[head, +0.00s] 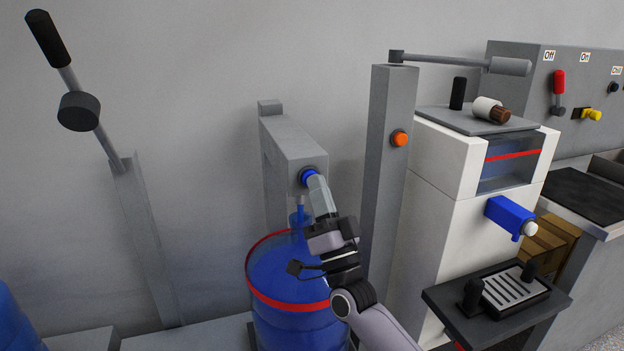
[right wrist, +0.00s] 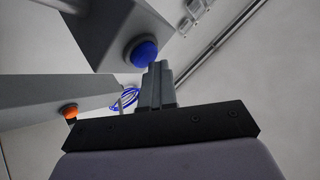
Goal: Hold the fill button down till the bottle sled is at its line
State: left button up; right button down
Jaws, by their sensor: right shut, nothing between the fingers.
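A round blue button (head: 309,177) sits on the end of a grey dispenser head. It also shows in the right wrist view (right wrist: 142,53). My right gripper (head: 317,183) is shut and empty, its fingertips at the button's face. They overlap its edge in the right wrist view (right wrist: 158,68) and seem to touch it; how far the button is pressed I cannot tell. No sled can be made out. My left gripper is out of view.
A grey post with an orange button (head: 400,138) stands just right of my arm. A white machine (head: 440,210) with a blue tap (head: 511,216) and a drip tray (head: 450,312) is farther right. A tall lever (head: 88,125) leans at the left. Open wall space lies between.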

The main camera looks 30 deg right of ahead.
jog(key=shift+s+a+f, duration=0.15)
jog(key=shift+s+f, duration=0.25)
jog(key=shift+s, duration=0.2)
jog(key=shift+s, duration=0.1)
jog(key=s+p, duration=0.1)
jog(key=s, duration=0.1)
jog(key=s+a+p, duration=0.1)
jog(key=s, duration=0.1)
jog(key=shift+s+a, duration=0.1)
jog(key=shift+s, duration=0.3)
jog(key=shift+a+y+p, duration=0.1)
jog(key=shift+y+p, duration=0.2)
jog(key=shift+p, duration=0.05)
